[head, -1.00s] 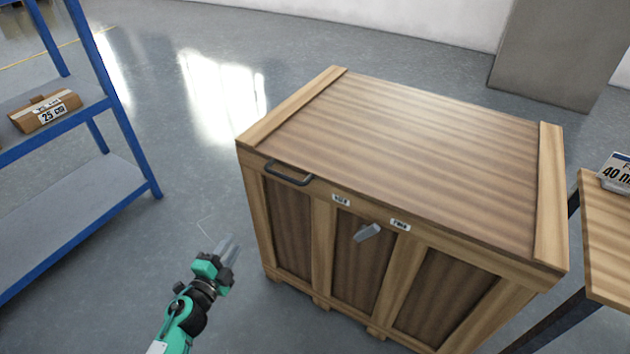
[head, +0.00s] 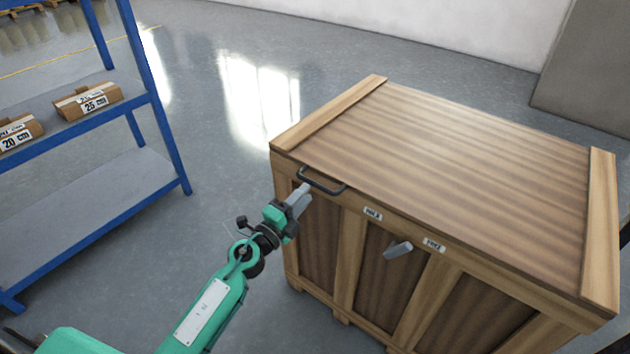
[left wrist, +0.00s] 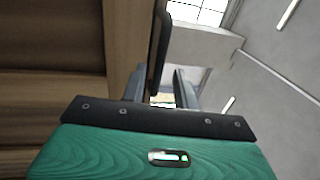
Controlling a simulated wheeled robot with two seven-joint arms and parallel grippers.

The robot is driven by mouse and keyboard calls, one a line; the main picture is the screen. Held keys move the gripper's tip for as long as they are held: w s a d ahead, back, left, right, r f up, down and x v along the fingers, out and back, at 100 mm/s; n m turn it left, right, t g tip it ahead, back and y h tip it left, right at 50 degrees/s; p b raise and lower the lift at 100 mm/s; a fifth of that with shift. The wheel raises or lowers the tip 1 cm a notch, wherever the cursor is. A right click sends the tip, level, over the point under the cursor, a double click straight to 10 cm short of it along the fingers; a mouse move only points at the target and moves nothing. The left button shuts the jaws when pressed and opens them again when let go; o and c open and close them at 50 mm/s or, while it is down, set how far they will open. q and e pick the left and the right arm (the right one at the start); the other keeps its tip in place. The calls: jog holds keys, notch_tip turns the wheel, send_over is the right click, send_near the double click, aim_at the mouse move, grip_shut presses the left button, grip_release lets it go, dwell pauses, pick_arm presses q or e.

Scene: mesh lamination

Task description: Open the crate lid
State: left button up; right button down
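The wooden crate (head: 345,265) stands on the floor with its striped lid (head: 450,150) lying flat and closed. A dark bar handle (head: 328,188) is fixed at the lid's front edge, toward the left corner. A grey lever (head: 398,249) sticks out of the crate's front, below and right of the handle. My left gripper (head: 303,192) is at the handle's left part, just in front of the crate. In the left wrist view its fingers (left wrist: 160,88) are apart, with the dark handle bar (left wrist: 159,45) seen between them. Whether they touch it is unclear. My right gripper is not in view.
A blue shelf rack (head: 160,100) with labelled cardboard boxes (head: 90,102) stands at the left. Open grey floor (head: 225,150) lies between rack and crate. Two small white labels (head: 373,213) are on the crate's front edge. A grey panel (head: 590,85) stands behind at the right.

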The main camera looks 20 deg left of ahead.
aim_at(315, 184)
pick_arm(q)
jog(key=shift+x, duration=2.65)
jog(key=shift+c, duration=0.2)
grip_shut()
